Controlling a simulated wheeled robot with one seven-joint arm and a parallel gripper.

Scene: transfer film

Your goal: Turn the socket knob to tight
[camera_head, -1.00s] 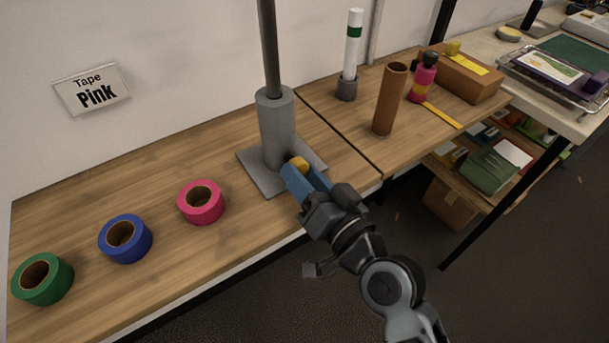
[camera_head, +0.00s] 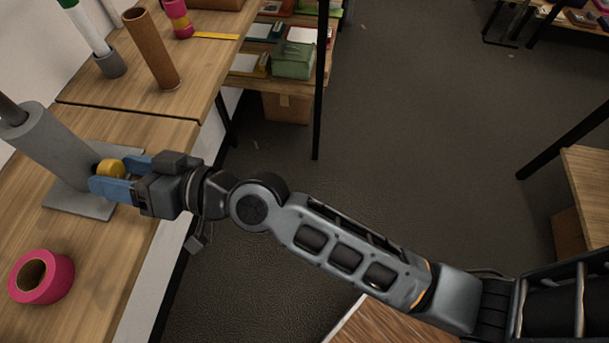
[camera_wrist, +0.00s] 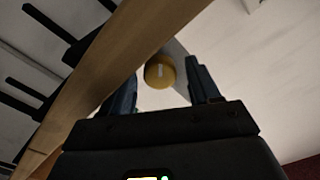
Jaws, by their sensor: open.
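The yellow knob (camera_head: 110,168) sits low on the side of the grey socket (camera_head: 50,145), which stands on a flat grey base plate (camera_head: 85,203) on the wooden bench. A dark pole rises from the socket. My gripper (camera_head: 112,178) has its blue fingers at the knob, one on each side in the head view. In the wrist view the knob (camera_wrist: 160,71) shows as a yellow disc with a small pale mark, between the two open fingers (camera_wrist: 163,85). A gap shows beside the knob there, and I cannot tell whether either finger touches it.
A pink tape roll (camera_head: 41,276) lies on the bench near the base plate. A brown cardboard tube (camera_head: 152,48) and a white tube with a green band (camera_head: 85,25) stand farther back. The floor right of the bench is open.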

